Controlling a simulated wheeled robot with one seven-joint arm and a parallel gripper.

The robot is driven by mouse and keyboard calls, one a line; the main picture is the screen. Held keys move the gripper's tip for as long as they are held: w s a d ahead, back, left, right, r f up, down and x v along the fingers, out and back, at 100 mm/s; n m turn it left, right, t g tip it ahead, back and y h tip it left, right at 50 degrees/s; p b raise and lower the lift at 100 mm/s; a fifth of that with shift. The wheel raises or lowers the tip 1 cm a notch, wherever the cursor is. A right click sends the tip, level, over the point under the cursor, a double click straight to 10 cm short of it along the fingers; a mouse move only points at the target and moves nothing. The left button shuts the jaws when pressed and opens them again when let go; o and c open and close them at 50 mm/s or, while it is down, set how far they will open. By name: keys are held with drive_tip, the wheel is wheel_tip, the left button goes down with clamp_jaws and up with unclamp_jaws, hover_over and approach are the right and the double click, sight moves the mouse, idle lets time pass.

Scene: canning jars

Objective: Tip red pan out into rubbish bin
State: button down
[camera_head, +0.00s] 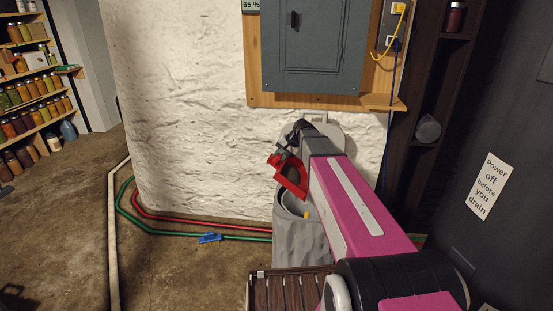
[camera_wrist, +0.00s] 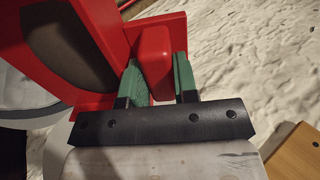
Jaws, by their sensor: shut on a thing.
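The red pan (camera_head: 291,178) is tilted steeply above the mouth of the grey rubbish bin (camera_head: 301,243). My gripper (camera_head: 297,152) is shut on the pan's handle. In the wrist view, the green finger pads of my gripper (camera_wrist: 157,82) lie on both sides of the red handle, and the pan (camera_wrist: 112,28) extends up and left. A dark area shows within its red walls; I cannot tell whether anything is in it. A small yellow thing (camera_head: 306,214) shows at the bin's rim. A grey curved edge (camera_wrist: 22,92) shows beneath the pan.
A slatted brown wooden surface (camera_head: 290,290) stands in front of the bin. A white rough wall (camera_head: 200,100) rises behind it, with a grey electrical panel (camera_head: 312,45). Red and green hoses (camera_head: 170,232) and a blue object (camera_head: 209,238) lie on the floor at left.

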drive_tip(key=s+d+r+t+y, duration=0.1)
drive_tip(key=s+d+r+y, duration=0.1)
drive_tip(key=d, duration=0.4)
drive_tip(key=shift+r+y, duration=0.5)
drive_tip(key=shift+y, duration=0.5)
drive_tip(key=shift+s+d, duration=0.1)
drive_tip(key=shift+r, duration=0.1)
drive_tip(key=shift+r+g+h, duration=0.55)
drive_tip(key=shift+r+h, duration=0.25)
drive_tip(key=shift+h, duration=0.95)
drive_tip(key=shift+r+g+h, duration=0.6)
drive_tip(key=shift+r+h, duration=0.25)
drive_tip(key=shift+h, duration=0.95)
drive_tip(key=shift+r+g+h, duration=0.55)
drive_tip(key=shift+r+h, duration=0.25)
drive_tip(key=shift+h, duration=0.95)
drive_tip(key=s+d+r+n, duration=0.1)
drive_tip(key=s+r+n, duration=0.1)
drive_tip(key=s, duration=0.5)
drive_tip(key=s+d+r+n, duration=0.2)
drive_tip(key=s, duration=0.5)
drive_tip(key=shift+d+r, duration=0.25)
drive_tip(key=shift+r, duration=0.15)
